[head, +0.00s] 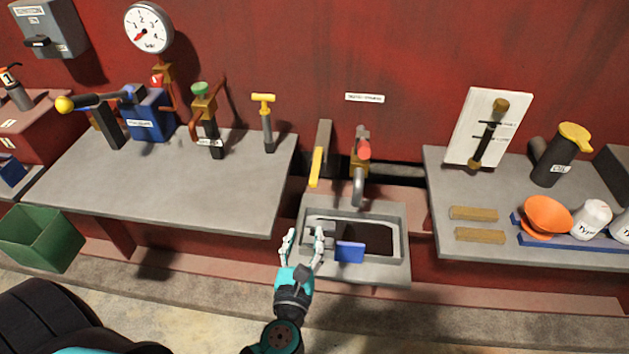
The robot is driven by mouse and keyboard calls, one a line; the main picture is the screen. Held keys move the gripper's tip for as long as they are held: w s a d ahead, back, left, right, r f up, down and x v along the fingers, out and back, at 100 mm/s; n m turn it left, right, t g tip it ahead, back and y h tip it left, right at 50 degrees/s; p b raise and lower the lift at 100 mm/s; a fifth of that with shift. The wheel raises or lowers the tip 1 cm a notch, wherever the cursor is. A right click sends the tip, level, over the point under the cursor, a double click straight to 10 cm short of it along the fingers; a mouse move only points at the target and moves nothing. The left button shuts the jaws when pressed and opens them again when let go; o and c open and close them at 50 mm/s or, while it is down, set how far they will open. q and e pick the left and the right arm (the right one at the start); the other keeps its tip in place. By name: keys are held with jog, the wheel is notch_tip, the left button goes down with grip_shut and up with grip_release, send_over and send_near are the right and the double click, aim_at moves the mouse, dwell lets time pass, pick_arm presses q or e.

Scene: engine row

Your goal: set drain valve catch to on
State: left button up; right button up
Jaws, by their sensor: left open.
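My left gripper (305,240) is open and empty. It is over or in front of the front left rim of a grey sink (403,225), its fingers pointing away from me. My right gripper is out of view.
The left bench (180,195) carries valves, a yellow T-handle (264,105) and a blue pump (147,115). The right bench (450,185) holds wooden blocks, an orange funnel (545,214) and a dark oil can (553,160). A green bin (42,238) is at far left.

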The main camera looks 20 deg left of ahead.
pick_arm(q)
notch_tip(320, 180, up, 2)
jog(key=p, duration=0.3)
send_near(314, 173)
jog(key=x, duration=1)
jog(key=shift+w+f, duration=0.1)
jog(key=shift+f, duration=0.3)
jog(key=shift+m+t, duration=0.3)
grip_shut()
